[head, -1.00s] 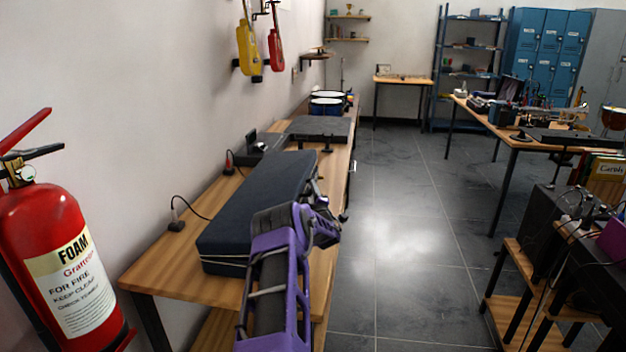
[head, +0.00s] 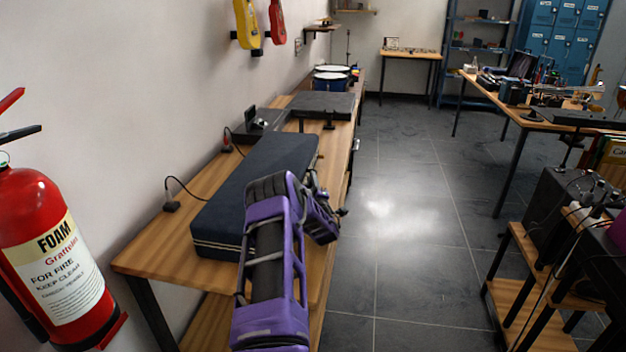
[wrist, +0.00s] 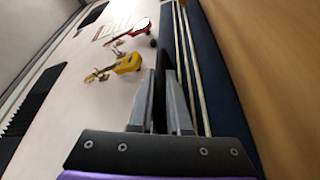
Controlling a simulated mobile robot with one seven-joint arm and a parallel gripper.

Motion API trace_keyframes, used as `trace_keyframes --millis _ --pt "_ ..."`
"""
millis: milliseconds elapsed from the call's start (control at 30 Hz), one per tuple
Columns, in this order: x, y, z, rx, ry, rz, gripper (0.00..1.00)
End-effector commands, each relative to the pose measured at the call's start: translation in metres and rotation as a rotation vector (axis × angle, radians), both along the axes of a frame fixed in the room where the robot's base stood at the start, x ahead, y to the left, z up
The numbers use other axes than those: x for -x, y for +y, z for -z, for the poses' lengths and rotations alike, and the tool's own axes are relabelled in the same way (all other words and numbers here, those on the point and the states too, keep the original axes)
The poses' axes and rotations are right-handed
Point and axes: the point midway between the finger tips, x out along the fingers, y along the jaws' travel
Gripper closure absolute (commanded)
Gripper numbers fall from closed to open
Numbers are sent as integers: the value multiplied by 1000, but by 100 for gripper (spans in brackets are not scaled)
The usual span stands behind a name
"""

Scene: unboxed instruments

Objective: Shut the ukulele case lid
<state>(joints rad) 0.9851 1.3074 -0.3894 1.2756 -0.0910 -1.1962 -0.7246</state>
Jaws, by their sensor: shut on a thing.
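The ukulele case (head: 255,180) is a long dark navy box with cream trim, lying lengthwise on the wooden bench. Its lid is down flat or nearly flat; my purple arm hides part of its right side, so I cannot tell if the seam is fully closed. In the wrist view, the case side (wrist: 207,70) with its pale trim lines runs just right of my gripper (wrist: 160,78). The gripper is shut on a thin dark part at the case's edge, seemingly of the lid. In the head view, the fingertips are hidden or too small to make out.
The bench (head: 150,258) runs along the wall, with a dark flat case (head: 322,104) and drums (head: 331,80) farther back. A red fire extinguisher (head: 40,225) stands at the left. Black equipment (head: 565,215) sits on a shelf at right. The tiled floor between is clear.

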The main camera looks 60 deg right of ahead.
Motion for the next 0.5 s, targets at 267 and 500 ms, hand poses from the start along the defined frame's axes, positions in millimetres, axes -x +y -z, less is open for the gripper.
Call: trace_keyframes --millis 267,500 --pt "-1 2 6 -9 6 -3 100" --pt "-1 2 6 -8 5 -1 72"
